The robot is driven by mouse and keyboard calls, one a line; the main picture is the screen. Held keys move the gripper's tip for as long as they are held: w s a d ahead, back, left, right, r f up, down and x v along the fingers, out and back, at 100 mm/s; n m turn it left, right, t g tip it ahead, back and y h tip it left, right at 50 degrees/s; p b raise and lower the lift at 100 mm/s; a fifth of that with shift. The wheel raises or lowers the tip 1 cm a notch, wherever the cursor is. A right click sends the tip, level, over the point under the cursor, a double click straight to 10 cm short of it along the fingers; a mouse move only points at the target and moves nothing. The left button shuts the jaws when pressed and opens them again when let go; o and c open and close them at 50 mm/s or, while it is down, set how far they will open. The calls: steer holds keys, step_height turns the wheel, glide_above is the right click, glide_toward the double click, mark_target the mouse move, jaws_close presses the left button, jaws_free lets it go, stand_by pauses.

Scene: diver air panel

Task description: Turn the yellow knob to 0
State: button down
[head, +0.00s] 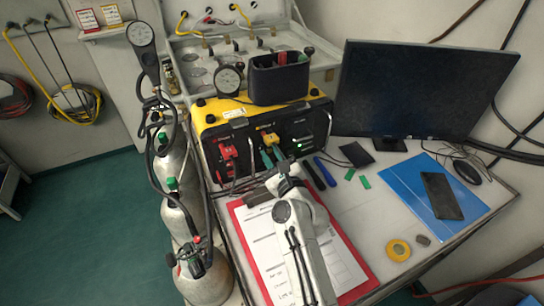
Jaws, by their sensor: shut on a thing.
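The yellow knob (270,138) is on the dark front of the yellow-topped panel box (205,117), right of a red knob (228,152). My white arm reaches up from the bottom over the clipboard to the panel. My gripper (271,152) is at the panel front, shut on the yellow knob; the wrist hides part of the hand, and the contact is small in view. The scale marks and the knob's setting are too small to read.
A black bin (279,83) and a gauge (229,80) stand on the box. Gas cylinders (180,213) are at left. A red clipboard (355,291) lies under my arm. A monitor (425,88), blue folder (402,185) and tape roll (398,250) are at right.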

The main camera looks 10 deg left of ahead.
steer(key=n+b, duration=0.2)
steer(key=n, duration=0.3)
steer(key=shift+f+n, duration=0.15)
steer(key=shift+n, duration=0.15)
steer(key=n+b, duration=0.2)
steer(key=n, duration=0.3)
steer(key=shift+n+y, duration=0.3)
steer(key=c, duration=0.9)
jaws_free()
steer(key=shift+d, duration=0.1)
steer(key=v, duration=1)
steer(key=shift+s+d, duration=0.15)
steer(key=shift+s, duration=0.2)
